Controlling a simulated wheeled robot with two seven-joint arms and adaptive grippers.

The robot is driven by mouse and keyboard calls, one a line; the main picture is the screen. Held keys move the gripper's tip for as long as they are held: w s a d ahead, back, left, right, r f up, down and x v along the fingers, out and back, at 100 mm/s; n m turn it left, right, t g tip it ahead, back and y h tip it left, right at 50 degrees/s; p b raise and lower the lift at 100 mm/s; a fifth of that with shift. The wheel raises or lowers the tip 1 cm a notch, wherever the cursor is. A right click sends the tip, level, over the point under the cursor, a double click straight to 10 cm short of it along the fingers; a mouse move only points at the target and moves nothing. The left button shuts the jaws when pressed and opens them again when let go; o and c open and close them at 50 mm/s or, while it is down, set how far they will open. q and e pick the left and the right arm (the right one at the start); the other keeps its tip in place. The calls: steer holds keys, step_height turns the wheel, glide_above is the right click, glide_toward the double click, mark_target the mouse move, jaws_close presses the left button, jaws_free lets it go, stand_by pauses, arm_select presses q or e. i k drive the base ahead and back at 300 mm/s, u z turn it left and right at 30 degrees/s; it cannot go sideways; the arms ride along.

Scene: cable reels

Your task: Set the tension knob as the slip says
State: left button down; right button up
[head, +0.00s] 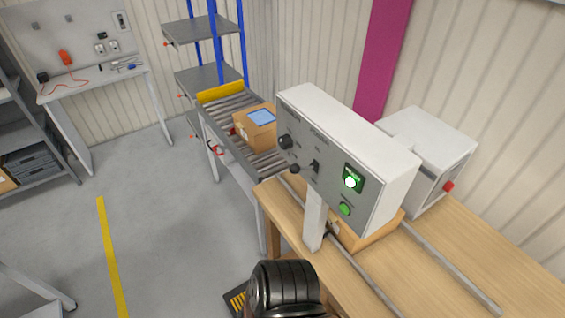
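A white control box with a grey front panel (330,192) stands on a post above the wooden bench. A black round knob (285,142) is at the panel's upper left, and a smaller dark knob (295,169) sits below it. I cannot read the labels, the knob settings or which knob is for tension. A pale blue sheet (262,117) lies on a cardboard box (257,133); I cannot tell whether it is the slip, and no writing on it is legible.
The panel also has a black switch (315,166), a lit green indicator (351,180) and a green button (345,209). The wooden bench (470,262) carries metal rails and a white housing (428,150). A roller conveyor (228,118) stands behind.

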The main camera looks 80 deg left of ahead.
mark_target(285, 141)
steer(key=u, duration=5.05)
steer(key=i, duration=2.25)
steer(key=z, duration=2.4)
